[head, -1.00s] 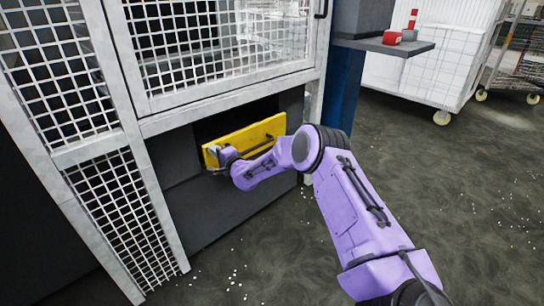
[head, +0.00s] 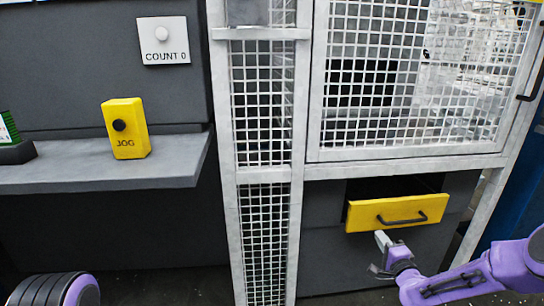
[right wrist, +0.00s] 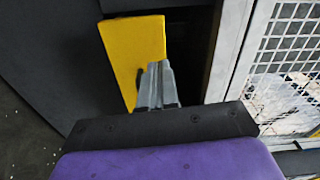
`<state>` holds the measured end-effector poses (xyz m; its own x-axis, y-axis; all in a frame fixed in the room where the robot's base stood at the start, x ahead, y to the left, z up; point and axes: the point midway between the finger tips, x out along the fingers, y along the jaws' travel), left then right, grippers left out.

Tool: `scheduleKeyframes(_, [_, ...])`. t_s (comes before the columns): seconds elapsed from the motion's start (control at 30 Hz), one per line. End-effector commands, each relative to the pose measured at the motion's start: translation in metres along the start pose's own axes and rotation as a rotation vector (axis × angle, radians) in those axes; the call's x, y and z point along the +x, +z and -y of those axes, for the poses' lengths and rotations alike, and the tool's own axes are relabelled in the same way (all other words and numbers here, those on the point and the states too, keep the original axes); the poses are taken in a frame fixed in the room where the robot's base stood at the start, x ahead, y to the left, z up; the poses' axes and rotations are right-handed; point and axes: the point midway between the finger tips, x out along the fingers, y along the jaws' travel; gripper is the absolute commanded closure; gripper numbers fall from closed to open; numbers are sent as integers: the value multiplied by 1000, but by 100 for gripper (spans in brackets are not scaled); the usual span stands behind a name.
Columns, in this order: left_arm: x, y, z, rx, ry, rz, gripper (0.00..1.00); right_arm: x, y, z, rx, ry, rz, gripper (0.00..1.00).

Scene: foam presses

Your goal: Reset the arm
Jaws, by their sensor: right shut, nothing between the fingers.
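My right gripper (head: 382,250) reaches in from the right in the head view. Its fingers are shut and empty. It is in front of the dark cabinet, just below the left part of a yellow drawer front (head: 365,215). The drawer front has a black bar handle (head: 403,220), which the fingers do not hold. In the right wrist view the closed fingers (right wrist: 160,85) overlap the edge of the yellow panel (right wrist: 133,50); I cannot tell whether they touch it. My left gripper is not in view; only part of my left arm shows at the bottom left.
A grey shelf (head: 100,176) on the left carries a yellow JOG button box (head: 125,128). A COUNT 0 panel (head: 163,42) is above it. A mesh door (head: 410,90) in a pale frame stands above the drawer. A mesh post (head: 264,130) separates shelf and drawer.

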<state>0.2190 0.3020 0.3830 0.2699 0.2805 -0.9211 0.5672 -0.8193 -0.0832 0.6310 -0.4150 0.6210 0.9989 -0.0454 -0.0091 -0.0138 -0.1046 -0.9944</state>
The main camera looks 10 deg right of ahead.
Motion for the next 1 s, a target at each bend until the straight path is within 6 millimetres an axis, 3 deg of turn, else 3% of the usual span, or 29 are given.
scheduleKeyframes(0.07, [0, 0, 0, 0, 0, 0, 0, -18, 8, -26, -128, 108, -47, 100])
scheduleKeyframes(0.17, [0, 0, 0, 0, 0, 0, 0, -71, 51, -88, -335, 366, -10, 100])
scheduleKeyframes(0.3, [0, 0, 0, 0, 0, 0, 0, -166, 93, -159, -576, 681, 118, 100])
scheduleKeyframes(0.4, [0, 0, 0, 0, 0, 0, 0, -232, 107, -189, -711, 857, 217, 100])
scheduleKeyframes(0.5, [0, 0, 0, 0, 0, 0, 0, -291, 113, -208, -813, 998, 304, 100])
scheduleKeyframes(0.77, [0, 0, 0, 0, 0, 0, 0, -420, 120, -231, -1011, 1239, 544, 100])
scheduleKeyframes(0.83, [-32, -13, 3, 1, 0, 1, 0, -417, 115, -196, -999, 1238, 530, 100])
scheduleKeyframes(1.0, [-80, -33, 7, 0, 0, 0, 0, -417, 110, -145, -995, 1237, 528, 100])
